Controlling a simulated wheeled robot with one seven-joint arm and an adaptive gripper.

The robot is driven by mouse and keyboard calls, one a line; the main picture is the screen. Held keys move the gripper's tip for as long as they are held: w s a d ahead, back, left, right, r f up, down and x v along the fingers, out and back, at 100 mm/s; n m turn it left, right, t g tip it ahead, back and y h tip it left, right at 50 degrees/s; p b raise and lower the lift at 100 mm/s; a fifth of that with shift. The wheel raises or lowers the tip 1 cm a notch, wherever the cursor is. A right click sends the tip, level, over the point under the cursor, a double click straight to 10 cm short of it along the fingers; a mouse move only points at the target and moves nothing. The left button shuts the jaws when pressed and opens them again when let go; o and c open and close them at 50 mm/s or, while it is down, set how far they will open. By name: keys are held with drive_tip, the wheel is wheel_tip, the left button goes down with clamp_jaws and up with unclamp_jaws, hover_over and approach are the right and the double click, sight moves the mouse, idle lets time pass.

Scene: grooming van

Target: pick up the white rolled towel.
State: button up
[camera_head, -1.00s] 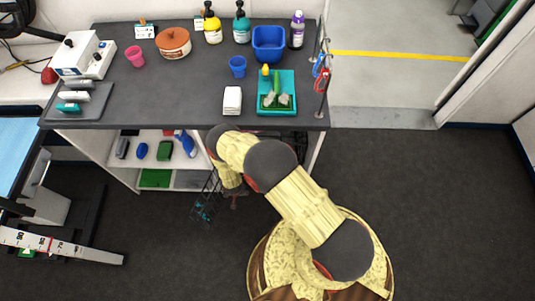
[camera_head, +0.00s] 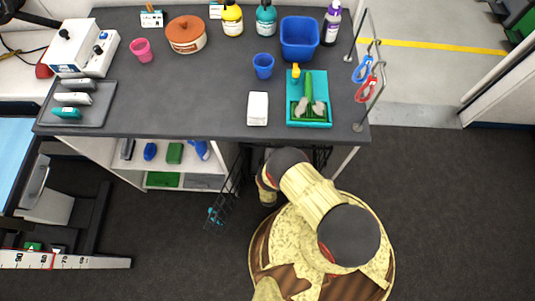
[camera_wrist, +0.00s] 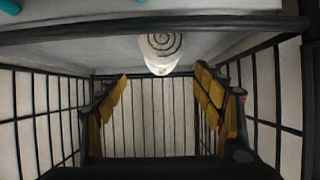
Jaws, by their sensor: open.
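The white rolled towel (camera_wrist: 160,52) shows its round end, with a grey spiral, at the top middle of the wrist view. It lies among dark wire bars, ahead of my gripper. My gripper (camera_wrist: 160,100) is open and empty, with yellow-padded fingers on the left and right. The towel is apart from both fingers, in line with the gap between them. In the head view the towel is not visible, and my gripper is hidden beneath the counter's front edge, behind my arm.
Wire bars (camera_wrist: 45,110) stand close on both sides of my gripper, and a dark rail (camera_wrist: 90,30) crosses above. The grey counter (camera_head: 185,100) overhangs my arm. It holds a white block (camera_head: 257,108), a teal tray (camera_head: 328,116) and bottles. A white shelf (camera_head: 135,160) stands to the left.

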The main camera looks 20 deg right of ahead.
drive_tip(key=b+x, duration=0.3)
drive_tip(key=x, duration=0.4)
drive_tip(key=shift+a+f, duration=0.15)
drive_tip(key=shift+c, duration=0.7)
drive_tip(key=c, duration=1.1)
drive_tip(key=shift+c, duration=0.4)
